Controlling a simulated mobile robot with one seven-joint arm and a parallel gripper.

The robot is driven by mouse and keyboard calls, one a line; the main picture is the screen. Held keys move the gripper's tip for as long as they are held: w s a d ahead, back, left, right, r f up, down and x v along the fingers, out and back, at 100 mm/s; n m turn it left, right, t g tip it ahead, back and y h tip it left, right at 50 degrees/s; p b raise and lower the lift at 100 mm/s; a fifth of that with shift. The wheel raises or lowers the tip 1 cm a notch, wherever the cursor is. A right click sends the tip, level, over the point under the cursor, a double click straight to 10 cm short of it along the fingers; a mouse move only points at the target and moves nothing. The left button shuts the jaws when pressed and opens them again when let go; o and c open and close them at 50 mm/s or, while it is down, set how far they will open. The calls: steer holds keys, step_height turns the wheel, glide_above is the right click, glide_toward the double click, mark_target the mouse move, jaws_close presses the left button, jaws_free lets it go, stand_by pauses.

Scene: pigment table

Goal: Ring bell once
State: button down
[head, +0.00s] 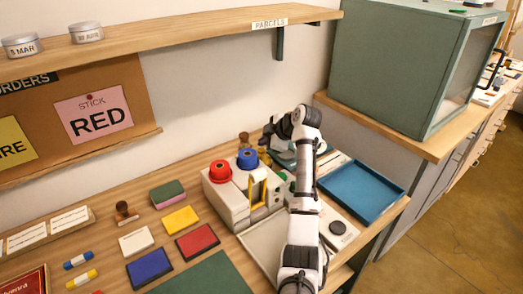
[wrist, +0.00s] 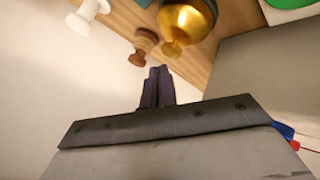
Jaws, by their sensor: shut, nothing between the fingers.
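A brass, rounded bell (wrist: 187,22) shows at the top of the wrist view, with a dark part above it and a small knob at its near end. My gripper (wrist: 160,72) is shut and empty, its dark fingertips a little below and left of the bell in that view. A gap shows between fingertips and bell in the picture. In the head view my gripper (head: 268,130) is at the back of the table, near the wall. I cannot make out the bell clearly there; my arm covers part of that area.
A turned wooden piece (wrist: 145,42) stands beside the bell, close to my fingertips, with a white piece (wrist: 88,12) farther left. In the head view, a blue tray (head: 360,190) lies right of my arm and a white block with red and blue tops (head: 225,195) left. A shelf (head: 200,32) hangs above.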

steer(key=shift+f, duration=0.15)
steer(key=shift+f, duration=0.3)
steer(key=shift+s+f+b, duration=0.2)
steer(key=shift+f+b, duration=0.75)
stand_by(1.1)
steer(key=shift+r, duration=0.2)
step_height(320, 180, up, 5)
steer(key=p, duration=0.3)
steer(key=shift+w+d+f, duration=0.1)
steer(key=shift+r, duration=0.2)
steer(key=shift+w, duration=0.1)
stand_by(0.7)
